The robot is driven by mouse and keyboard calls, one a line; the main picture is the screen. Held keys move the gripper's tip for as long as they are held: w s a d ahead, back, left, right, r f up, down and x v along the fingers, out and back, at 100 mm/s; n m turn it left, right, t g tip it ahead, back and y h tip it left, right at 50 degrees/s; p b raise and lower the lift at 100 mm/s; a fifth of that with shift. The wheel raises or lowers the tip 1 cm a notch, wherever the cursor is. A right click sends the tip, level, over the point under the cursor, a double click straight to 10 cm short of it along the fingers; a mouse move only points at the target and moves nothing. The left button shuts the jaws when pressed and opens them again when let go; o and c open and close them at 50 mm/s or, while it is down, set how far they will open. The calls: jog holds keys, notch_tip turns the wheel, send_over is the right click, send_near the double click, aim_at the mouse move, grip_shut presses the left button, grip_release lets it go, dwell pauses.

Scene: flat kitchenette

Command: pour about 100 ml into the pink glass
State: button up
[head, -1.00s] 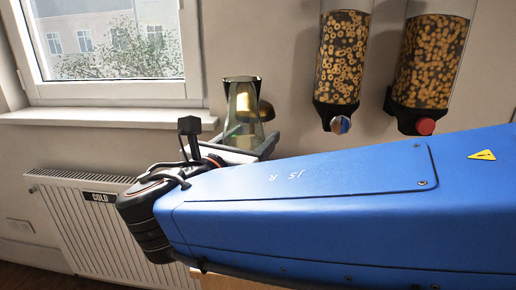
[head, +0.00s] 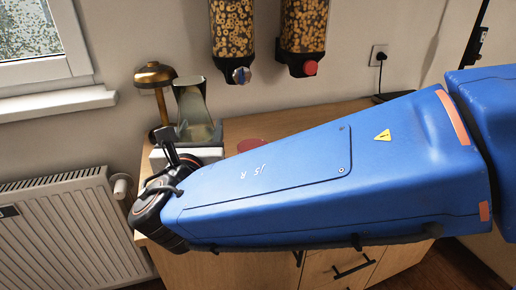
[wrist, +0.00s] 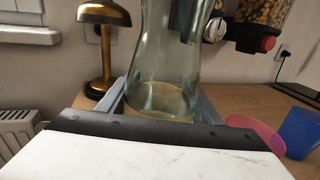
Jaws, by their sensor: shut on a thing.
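My gripper (wrist: 160,108) is shut on a clear greenish glass carafe (wrist: 168,50), with one finger on each side of its lower part. A little pale yellowish liquid shows low in the carafe. In the head view the carafe (head: 194,103) stands up beyond the end of my blue arm, near the counter's left end. The pink glass (wrist: 256,130) is on the counter to the right of the carafe in the wrist view, partly hidden by my gripper body. In the head view only a strip of the pink glass (head: 250,144) shows above my arm.
A blue cup (wrist: 301,132) stands right beside the pink glass. A brass lamp (head: 156,88) stands left of the carafe. Two cereal dispensers (head: 232,35) hang on the wall above the wooden counter (head: 290,113). A radiator (head: 75,225) is at left.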

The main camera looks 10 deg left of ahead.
jog(key=shift+r+m, duration=0.15)
jog(key=shift+m, duration=0.15)
jog(key=shift+a+r+m+t, duration=0.15)
jog(key=shift+r+m, duration=0.05)
jog(key=shift+m, duration=0.65)
jog(key=shift+a+r+m+t, duration=0.1)
jog(key=shift+r+m+t, duration=0.05)
jog(key=shift+m, duration=0.7)
jog(key=m, duration=0.3)
jog(key=shift+d+f, duration=0.15)
jog(key=m, duration=0.2)
jog(key=a+m, duration=0.1)
jog(key=m, duration=0.1)
jog(key=m+t+h, duration=0.1)
jog(key=m, duration=0.2)
jog(key=shift+s+a+f, duration=0.15)
jog(key=shift+a+f, duration=0.1)
jog(key=shift+a, duration=0.1)
jog(key=shift+m, duration=0.7)
jog(key=shift+d+r+m+h+p, duration=0.35)
jog(key=shift+r+m+p, duration=0.1)
jog(key=shift+r+m, duration=0.35)
jog(key=shift+a+r, duration=0.15)
jog(key=shift+a, duration=0.05)
dwell(0.9)
